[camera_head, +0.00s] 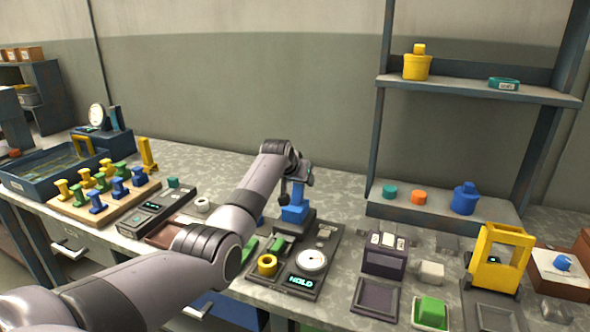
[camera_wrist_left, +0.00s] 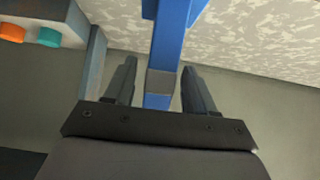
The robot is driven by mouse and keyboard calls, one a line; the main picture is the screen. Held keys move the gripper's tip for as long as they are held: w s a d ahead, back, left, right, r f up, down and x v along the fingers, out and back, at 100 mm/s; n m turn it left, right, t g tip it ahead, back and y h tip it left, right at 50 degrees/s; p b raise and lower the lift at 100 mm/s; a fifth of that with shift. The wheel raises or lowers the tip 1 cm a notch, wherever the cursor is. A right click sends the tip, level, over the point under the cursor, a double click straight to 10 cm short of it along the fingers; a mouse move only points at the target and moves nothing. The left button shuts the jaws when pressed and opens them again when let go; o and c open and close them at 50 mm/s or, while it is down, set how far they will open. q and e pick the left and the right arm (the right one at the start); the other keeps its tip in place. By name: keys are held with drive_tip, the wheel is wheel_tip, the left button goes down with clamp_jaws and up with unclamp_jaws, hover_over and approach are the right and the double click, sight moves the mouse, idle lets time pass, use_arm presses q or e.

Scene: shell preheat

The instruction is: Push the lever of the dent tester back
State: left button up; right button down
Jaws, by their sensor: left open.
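The dent tester (camera_head: 325,245) stands on the bench, with a round white dial (camera_head: 312,260), a display reading HOLD (camera_head: 300,281), a yellow ring (camera_head: 267,264) and a blue upright (camera_head: 295,213). My left arm reaches across from the left, and its left gripper (camera_head: 298,176) is at the top of the upright, partly hidden by my wrist. In the left wrist view, the open fingers (camera_wrist_left: 158,72) stand either side of a blue bar (camera_wrist_left: 172,40) with a grey section; gaps show on both sides. I cannot clearly tell the lever from the upright. My right gripper is not in view.
A wooden board (camera_head: 110,205) with several coloured pieces and a blue tray (camera_head: 45,178) are at left. A rack (camera_head: 480,95) with yellow, blue, teal and orange parts stands behind right. A yellow press (camera_head: 497,262) and small trays fill the right front.

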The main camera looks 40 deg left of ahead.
use_arm(q)
drive_tip(key=shift+v, duration=2.2)
